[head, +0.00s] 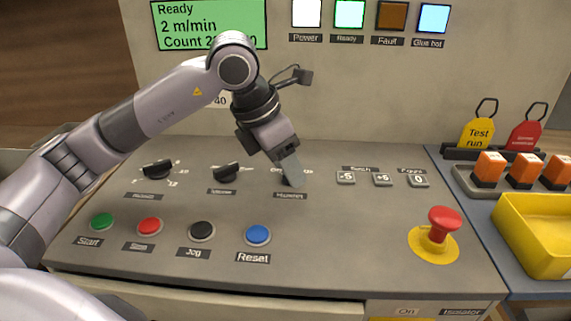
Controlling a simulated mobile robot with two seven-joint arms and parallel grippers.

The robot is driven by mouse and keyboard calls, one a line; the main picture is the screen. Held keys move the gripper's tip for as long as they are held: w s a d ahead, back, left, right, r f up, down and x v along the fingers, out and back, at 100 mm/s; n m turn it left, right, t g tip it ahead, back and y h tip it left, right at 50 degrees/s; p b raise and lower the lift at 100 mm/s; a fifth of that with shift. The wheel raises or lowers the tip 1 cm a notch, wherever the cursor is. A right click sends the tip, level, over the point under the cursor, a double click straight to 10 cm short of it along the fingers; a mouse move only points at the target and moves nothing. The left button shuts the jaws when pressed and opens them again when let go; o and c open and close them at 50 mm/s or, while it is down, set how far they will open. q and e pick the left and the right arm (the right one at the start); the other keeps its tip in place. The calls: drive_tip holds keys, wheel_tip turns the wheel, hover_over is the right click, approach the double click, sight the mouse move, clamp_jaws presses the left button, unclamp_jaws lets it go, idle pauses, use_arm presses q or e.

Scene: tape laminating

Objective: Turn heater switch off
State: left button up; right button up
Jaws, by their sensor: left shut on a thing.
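The heater switch (299,181) is a small dark knob on the sloped grey panel, above a dark label that is too small to read surely. My left gripper (291,172) comes down on it from above and is shut on it, covering most of the knob and the marks around it. Which way the knob points cannot be told. My right gripper is not in view.
Two more black rotary knobs (159,169) (228,172) sit to the left. Start, red, Jog and blue Reset (257,236) buttons line the front. A red mushroom button (444,222) stands at right. A yellow bin (535,236) and tags are further right.

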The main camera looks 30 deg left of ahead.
use_arm(q)
drive_tip(key=shift+d+n+y, duration=0.1)
drive_tip(key=shift+n+y, duration=0.4)
drive_tip(key=shift+n, duration=0.8)
drive_tip(key=shift+n+t, duration=0.3)
drive_tip(key=o, duration=1)
drive_tip(key=shift+o, duration=0.2)
drive_tip(key=d+v, duration=0.1)
drive_tip(key=v, duration=0.6)
drive_tip(key=shift+a, duration=0.4)
drive_tip(key=shift+s+r, duration=0.1)
drive_tip(key=shift+s, duration=0.05)
